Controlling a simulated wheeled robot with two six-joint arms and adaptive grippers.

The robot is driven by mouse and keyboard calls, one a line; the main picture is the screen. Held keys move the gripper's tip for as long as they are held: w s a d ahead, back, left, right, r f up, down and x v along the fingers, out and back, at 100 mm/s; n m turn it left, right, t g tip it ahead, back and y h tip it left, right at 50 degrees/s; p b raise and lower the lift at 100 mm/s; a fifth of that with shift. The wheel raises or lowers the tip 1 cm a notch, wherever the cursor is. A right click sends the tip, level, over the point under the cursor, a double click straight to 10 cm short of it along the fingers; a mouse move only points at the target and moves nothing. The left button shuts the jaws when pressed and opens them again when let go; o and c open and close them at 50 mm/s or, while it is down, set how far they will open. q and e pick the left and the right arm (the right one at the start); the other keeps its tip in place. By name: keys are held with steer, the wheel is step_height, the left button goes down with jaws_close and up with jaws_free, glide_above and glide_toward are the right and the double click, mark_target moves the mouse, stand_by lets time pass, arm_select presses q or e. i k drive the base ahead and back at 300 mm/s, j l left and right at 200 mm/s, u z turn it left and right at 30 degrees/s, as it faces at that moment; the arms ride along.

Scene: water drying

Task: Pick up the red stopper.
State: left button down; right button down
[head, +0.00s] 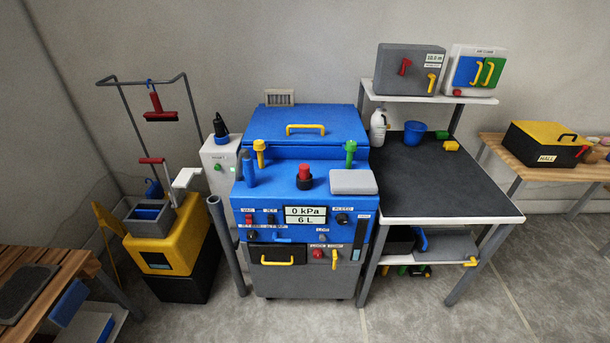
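A red-topped piece with a dark lower part (304,173), which looks like the red stopper, stands upright on top of the blue machine (270,200), near the middle of its front deck. I cannot tell whether it sits in a hole or on the surface. Neither of my grippers shows in the head view.
Beside the red piece are a grey pad (353,182), a green-topped fitting (350,150), a yellow fitting (259,150) and a blue cylinder (249,168). A dark-topped bench (440,185) stands right, a yellow mop cart (170,240) left. Grey floor is free in front.

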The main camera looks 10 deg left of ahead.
mark_target(304, 169)
steer(key=u, duration=1)
steer(key=l+u, duration=1.65)
steer(key=k+j, duration=0.05)
steer(key=j, duration=0.05)
